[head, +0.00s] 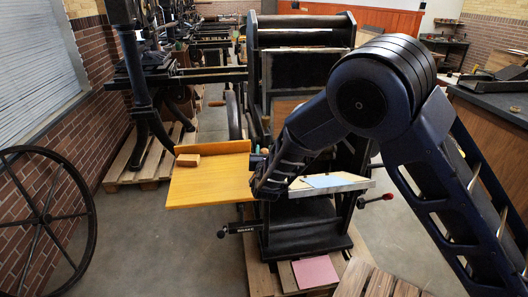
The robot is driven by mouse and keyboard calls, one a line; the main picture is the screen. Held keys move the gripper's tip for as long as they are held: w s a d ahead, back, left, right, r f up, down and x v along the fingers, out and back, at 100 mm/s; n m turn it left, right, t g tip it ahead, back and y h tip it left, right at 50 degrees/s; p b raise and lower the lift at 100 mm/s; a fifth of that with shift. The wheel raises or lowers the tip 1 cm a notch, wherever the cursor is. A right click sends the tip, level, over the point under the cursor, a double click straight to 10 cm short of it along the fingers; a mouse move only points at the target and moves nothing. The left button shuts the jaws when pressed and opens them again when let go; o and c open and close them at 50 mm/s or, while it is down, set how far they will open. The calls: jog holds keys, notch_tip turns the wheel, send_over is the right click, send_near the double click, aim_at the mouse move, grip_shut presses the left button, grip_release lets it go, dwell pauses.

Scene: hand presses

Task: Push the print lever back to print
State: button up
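A dark hand press (300,238) stands in the middle of the head view. A lever with a red grip (386,197) sticks out from its right side. A black handle on a rod (224,233) sticks out from its left side. I cannot tell which of these is the print lever, or whether another lever is hidden behind my arm. My arm reaches in from the right across the press. My gripper (258,164) is at the press's left side, beside the yellow board. Its fingers are small and mostly hidden, and I see nothing clearly held.
A yellow board (205,187) with a small wooden block (188,160) juts out left of the press. A pink sheet (315,271) lies low in front. A large spoked wheel (47,217) stands at left. Another press (140,95) stands behind. Floor at front left is clear.

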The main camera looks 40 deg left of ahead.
grip_shut()
jog(key=shift+w+a+r, duration=0.35)
jog(key=shift+w+r, duration=0.05)
jog(key=shift+r, duration=0.1)
jog(key=w+a+r+g+h, duration=0.4)
jog(key=w+a+r+g, duration=0.1)
jog(key=w+a, duration=0.4)
jog(key=shift+a+r+n+h, duration=0.15)
jog(key=shift+r+n+h, duration=0.15)
jog(key=shift+r+n, duration=0.1)
jog(key=shift+w, duration=0.1)
jog(key=o, duration=0.7)
grip_release()
jog(key=shift+c, duration=0.2)
jog(key=v, duration=1)
jog(key=shift+d+r, duration=0.25)
jog(key=shift+r, duration=0.05)
